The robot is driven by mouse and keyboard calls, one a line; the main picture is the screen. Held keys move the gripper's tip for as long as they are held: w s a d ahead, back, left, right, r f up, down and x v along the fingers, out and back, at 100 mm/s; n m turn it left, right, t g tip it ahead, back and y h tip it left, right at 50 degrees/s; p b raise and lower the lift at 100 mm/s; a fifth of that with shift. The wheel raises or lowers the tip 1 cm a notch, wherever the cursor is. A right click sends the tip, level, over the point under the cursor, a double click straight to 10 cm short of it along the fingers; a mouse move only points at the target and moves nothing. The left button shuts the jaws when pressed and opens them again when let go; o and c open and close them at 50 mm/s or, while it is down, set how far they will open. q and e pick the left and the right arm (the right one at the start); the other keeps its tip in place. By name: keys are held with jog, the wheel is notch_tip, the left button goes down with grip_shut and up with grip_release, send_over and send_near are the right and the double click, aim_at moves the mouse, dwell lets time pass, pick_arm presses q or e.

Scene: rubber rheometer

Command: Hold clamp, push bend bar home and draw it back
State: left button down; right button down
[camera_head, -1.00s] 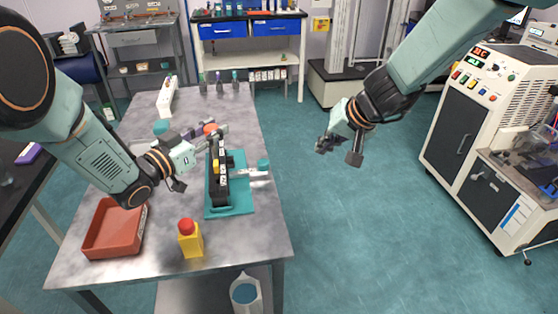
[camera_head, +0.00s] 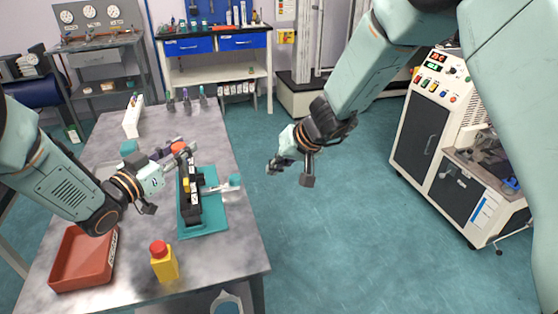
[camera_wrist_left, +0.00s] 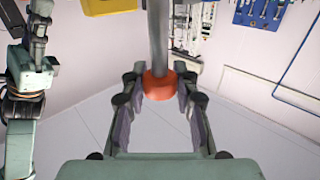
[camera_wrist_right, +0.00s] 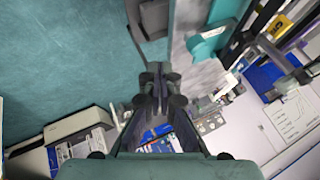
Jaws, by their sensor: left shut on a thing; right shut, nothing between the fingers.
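A black bend fixture (camera_head: 192,206) with yellow marks stands on a teal base plate (camera_head: 215,215) on the grey bench. A pale bar (camera_head: 214,187) sticks out of its right side and ends in a teal knob (camera_head: 234,180). My left gripper (camera_head: 168,180) is at the fixture's left side. In the left wrist view, an orange-red knob (camera_wrist_left: 159,86) under a grey rod sits between its fingers; I take it as the clamp knob. My right gripper (camera_head: 290,170) is shut and empty, over the floor right of the teal knob and apart from it.
A red tray (camera_head: 84,262) and a yellow block with a red top (camera_head: 163,262) are at the bench's front. The floor right of the bench is clear up to a white machine (camera_head: 425,125).

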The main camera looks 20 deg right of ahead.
aim_at(226, 185)
jog(key=w+a+f, duration=0.3)
jog(key=a, duration=0.2)
jog(key=shift+w+a+f, duration=0.15)
jog(key=shift+a+f, duration=0.2)
jog(key=shift+f, duration=0.05)
jog(key=shift+a, duration=2.35)
jog(key=shift+d, duration=0.1)
jog(key=s+d+r, duration=0.5)
jog(key=d+r, duration=0.2)
jog(key=r, duration=0.1)
jog(key=shift+s+d, duration=0.3)
jog(key=shift+s, duration=0.1)
